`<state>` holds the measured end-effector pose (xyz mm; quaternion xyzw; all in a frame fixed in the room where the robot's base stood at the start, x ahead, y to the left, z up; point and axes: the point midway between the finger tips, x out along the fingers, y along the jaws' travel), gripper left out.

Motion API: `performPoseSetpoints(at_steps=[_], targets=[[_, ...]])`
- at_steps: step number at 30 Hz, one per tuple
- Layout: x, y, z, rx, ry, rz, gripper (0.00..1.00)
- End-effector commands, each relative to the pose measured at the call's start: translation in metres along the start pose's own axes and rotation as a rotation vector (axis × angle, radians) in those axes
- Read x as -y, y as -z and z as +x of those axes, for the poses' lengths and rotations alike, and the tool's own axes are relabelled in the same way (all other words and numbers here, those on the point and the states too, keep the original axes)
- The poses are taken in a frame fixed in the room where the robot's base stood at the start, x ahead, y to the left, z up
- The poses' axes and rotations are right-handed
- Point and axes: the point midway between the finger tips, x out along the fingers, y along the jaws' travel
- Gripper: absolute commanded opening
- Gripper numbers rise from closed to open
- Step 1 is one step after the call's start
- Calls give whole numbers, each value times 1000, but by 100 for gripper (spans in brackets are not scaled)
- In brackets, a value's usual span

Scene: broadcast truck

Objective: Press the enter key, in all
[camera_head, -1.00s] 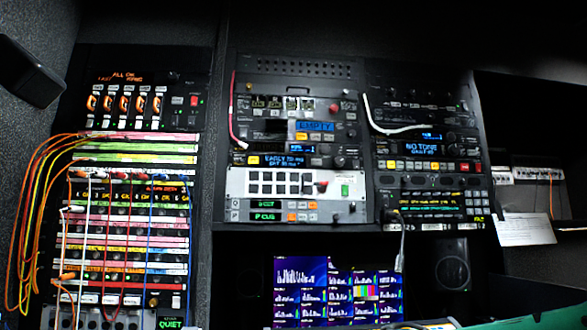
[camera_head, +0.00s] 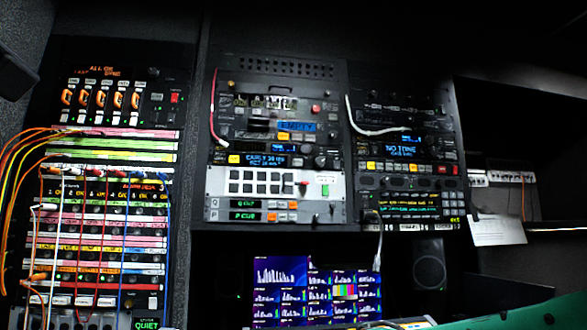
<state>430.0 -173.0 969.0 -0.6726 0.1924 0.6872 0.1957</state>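The enter key cannot be told for certain; no label is clearly readable as enter. A dark unit with a green-and-yellow text display (camera_head: 408,205) sits low in the right-hand rack. A small keypad (camera_head: 453,201) is at its right end, with a tiny yellow-green label (camera_head: 454,219) below it, too blurred to read surely. My gripper is not in view, and nothing is seen touching the keys.
A patch bay (camera_head: 100,230) with orange, yellow, red and blue cables fills the left. A multi-view screen (camera_head: 280,270) and a dark speaker (camera_head: 429,267) stand below. A green edge (camera_head: 535,313) shows at the bottom right.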

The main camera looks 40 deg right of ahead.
Motion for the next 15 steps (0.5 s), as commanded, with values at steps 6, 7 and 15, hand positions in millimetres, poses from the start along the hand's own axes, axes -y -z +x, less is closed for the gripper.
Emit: performPoseSetpoints(at_steps=[6, 7, 15], targets=[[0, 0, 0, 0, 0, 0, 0], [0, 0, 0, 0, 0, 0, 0], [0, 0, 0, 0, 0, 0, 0]])
